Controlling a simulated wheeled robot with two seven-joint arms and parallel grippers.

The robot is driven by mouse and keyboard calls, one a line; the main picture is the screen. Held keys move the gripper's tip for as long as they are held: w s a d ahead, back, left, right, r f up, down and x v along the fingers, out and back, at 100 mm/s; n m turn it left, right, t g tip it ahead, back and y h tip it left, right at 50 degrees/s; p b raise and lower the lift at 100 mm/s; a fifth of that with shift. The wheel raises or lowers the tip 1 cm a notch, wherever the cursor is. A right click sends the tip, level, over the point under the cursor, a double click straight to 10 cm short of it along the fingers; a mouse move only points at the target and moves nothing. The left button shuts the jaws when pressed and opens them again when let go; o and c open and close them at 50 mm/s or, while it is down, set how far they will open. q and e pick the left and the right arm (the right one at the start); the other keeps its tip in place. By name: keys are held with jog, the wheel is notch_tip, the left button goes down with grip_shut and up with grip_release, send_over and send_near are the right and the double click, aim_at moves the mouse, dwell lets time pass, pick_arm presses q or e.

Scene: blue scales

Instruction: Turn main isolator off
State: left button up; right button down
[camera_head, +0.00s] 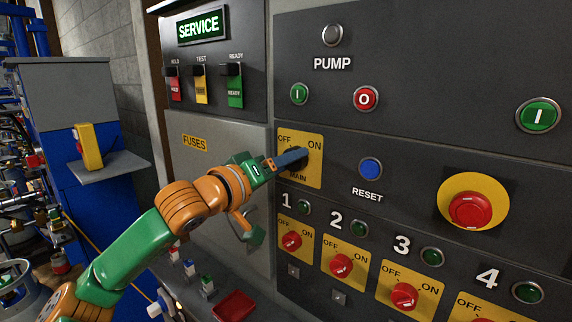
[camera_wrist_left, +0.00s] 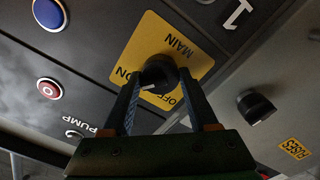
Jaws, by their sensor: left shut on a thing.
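The main isolator is a black rotary knob (camera_wrist_left: 159,70) on a yellow plate (camera_head: 313,174) marked OFF, ON and MAIN. The plate also shows in the left wrist view (camera_wrist_left: 203,62). My left gripper (camera_head: 296,158) reaches it from the left in the head view. In the left wrist view its two dark fingers (camera_wrist_left: 160,84) are on either side of the knob, shut on it. The fingers hide much of the knob in the head view. I cannot tell surely whether it points to OFF or ON. My right gripper is not in view.
Below are several red rotary switches (camera_head: 341,265) on yellow plates. To the right are a blue reset button (camera_head: 371,169) and a red emergency button (camera_head: 470,210). A grey fuse cover (camera_head: 215,150) with a black knob (camera_wrist_left: 256,107) stands left of the isolator.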

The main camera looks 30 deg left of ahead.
pick_arm(q)
jog(key=shift+r+n+b, duration=0.1)
jog(key=shift+n+b, duration=2.15)
jog(key=shift+n, duration=5.95)
jog(key=shift+r, duration=0.1)
jog(key=o, duration=1.4)
jog(key=shift+c, duration=0.2)
jog(key=shift+w, duration=0.2)
